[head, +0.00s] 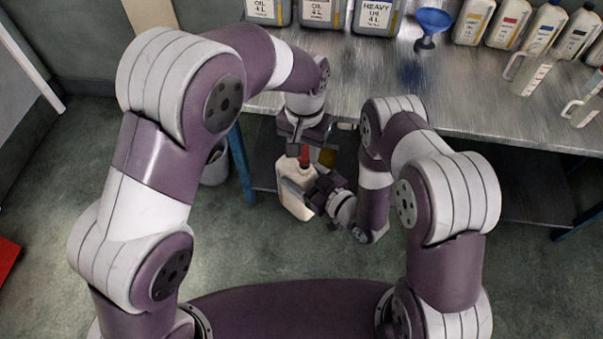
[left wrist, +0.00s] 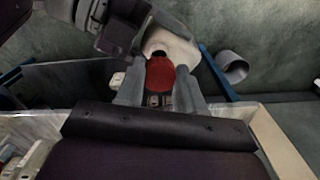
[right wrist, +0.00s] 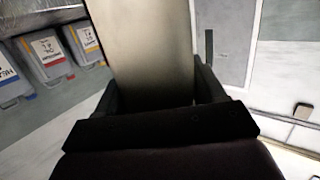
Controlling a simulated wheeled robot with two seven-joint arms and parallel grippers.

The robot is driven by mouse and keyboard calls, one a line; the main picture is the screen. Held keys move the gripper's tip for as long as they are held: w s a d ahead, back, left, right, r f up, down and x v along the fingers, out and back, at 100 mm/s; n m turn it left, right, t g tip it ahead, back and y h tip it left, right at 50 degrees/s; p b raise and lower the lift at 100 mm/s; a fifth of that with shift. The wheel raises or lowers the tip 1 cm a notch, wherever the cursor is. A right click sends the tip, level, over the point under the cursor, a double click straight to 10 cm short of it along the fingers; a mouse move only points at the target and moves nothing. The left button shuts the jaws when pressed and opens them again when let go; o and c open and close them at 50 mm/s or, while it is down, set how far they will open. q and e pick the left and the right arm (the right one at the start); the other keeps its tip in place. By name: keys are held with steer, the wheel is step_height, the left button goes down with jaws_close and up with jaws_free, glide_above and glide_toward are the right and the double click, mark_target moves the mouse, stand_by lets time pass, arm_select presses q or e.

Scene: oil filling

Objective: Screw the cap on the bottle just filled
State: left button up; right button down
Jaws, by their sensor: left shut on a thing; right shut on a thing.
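A cream bottle (head: 294,199) is held in front of the workbench, tilted in the head view. My right gripper (head: 317,190) is shut on its body, and the bottle fills the space between the fingers in the right wrist view (right wrist: 140,50). My left gripper (head: 304,148) is shut on a red cap (head: 304,158), close above the bottle's top. In the left wrist view the cap (left wrist: 160,80) sits between the fingertips. The dark bottle mouth (left wrist: 158,52) shows just beyond it, uncovered; whether they touch I cannot tell.
The metal workbench (head: 480,105) carries large oil containers (head: 320,12), a blue funnel (head: 430,25) and several capped bottles (head: 508,25) at the back. A grey bin (head: 215,165) is on the floor left of the bench leg.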

arm_select(q)
steer(key=shift+f, duration=0.6)
steer(key=shift+f, duration=0.1)
stand_by(0.3)
steer(key=shift+f, duration=0.8)
steer(key=shift+f, duration=0.55)
